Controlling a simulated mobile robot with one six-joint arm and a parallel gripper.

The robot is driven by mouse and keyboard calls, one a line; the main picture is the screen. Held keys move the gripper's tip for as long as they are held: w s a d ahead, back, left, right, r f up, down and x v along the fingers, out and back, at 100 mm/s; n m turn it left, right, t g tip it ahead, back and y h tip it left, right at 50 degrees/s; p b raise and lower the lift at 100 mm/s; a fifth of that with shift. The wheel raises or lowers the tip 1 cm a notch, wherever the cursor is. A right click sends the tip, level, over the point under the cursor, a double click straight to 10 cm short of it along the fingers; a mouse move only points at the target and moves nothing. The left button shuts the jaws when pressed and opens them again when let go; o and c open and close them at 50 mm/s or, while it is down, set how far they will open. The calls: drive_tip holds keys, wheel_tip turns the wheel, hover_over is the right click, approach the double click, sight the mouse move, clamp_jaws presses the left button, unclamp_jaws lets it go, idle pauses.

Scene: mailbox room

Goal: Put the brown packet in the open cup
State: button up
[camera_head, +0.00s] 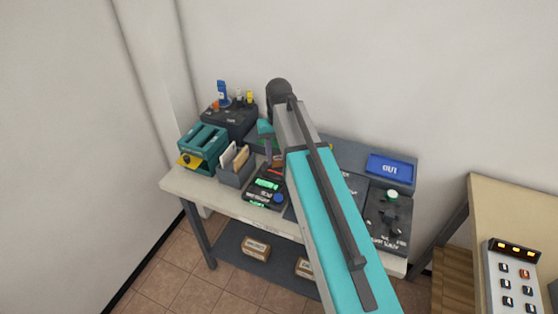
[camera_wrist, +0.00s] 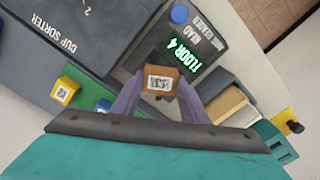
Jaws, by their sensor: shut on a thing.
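The brown packet (camera_wrist: 158,70) is a small box with a black-and-white code label facing the wrist camera. My gripper (camera_wrist: 158,87) is shut on it, with one purple finger on each side. In the head view my gripper (camera_head: 270,148) is above the table by the reader, partly behind my arm. The cup sorter (camera_wrist: 55,38) is a dark panel with a "2" on it, left of the packet in the wrist view. My arm hides much of it in the head view. I cannot make out an open cup in either view.
A yellow packet (camera_wrist: 65,90) lies beside the sorter. A blue tray (camera_head: 391,169) sits at right.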

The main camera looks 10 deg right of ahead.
drive_tip(key=n+b, duration=0.1)
drive_tip(key=n, duration=0.1)
drive_tip(key=s+r+n, duration=0.1)
drive_tip(key=n, duration=0.1)
drive_tip(key=s+r+n+b, duration=0.1)
drive_tip(key=n, duration=0.1)
drive_tip(key=shift+s+b, duration=0.2)
drive_tip(key=shift+b, duration=0.15)
